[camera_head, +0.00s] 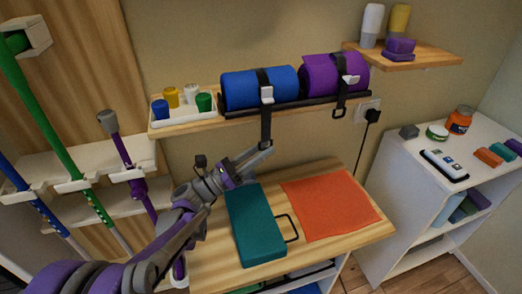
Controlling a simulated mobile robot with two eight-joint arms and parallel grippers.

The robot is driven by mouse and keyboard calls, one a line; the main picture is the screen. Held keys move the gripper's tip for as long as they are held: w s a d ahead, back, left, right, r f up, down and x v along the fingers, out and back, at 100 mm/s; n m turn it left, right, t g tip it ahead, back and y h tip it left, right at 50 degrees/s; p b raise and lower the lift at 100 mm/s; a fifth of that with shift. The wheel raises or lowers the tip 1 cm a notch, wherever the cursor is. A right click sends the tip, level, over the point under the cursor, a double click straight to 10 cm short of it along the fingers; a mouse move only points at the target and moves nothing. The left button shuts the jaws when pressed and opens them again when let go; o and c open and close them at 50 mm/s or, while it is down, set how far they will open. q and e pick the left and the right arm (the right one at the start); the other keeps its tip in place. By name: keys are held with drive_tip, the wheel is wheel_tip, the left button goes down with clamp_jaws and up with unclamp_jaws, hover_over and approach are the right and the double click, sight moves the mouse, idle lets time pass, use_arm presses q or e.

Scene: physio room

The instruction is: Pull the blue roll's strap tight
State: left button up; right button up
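The blue roll (243,90) lies on a wall shelf, with a black strap (266,122) around it. The strap passes a white buckle (267,95) and its tail hangs below the shelf edge, ending in a loop. My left gripper (264,150) reaches up from the lower left, its fingertips at the tail's lower end. The fingers partly hide that end, and I cannot tell whether they grip it. My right gripper is not in view.
A purple roll (321,73) with its own strap lies beside the blue one. A tray of small containers (182,115) stands at left. Below, a table (220,257) holds a teal block (254,225) and an orange mat (330,206). A white cabinet (392,190) stands at right.

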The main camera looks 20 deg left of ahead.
use_arm(q)
drive_tip(key=b+v, duration=0.1)
drive_tip(key=v, duration=0.9)
drive_tip(key=shift+s+a, duration=0.25)
drive_tip(key=shift+s, duration=0.05)
drive_tip(key=shift+f, duration=0.15)
idle(0.5)
drive_tip(key=s+d+f+m+g+y+p, duration=0.3)
drive_tip(key=s+d+f+m+g+y, duration=0.15)
drive_tip(key=d+m, duration=0.25)
drive_tip(key=s+d+f+m+g+y+p, duration=0.3)
drive_tip(key=s+d+m+g, duration=0.25)
drive_tip(key=d+m, duration=0.2)
drive_tip(key=s+a+f+m+y+p, duration=0.1)
drive_tip(key=s+a+m+y+p, duration=0.3)
drive_tip(key=s+a+m+y, duration=0.4)
drive_tip(key=s+a+m, duration=0.1)
drive_tip(key=m, duration=0.5)
drive_tip(key=shift+s+y, duration=0.3)
drive_tip(key=shift+y, duration=0.05)
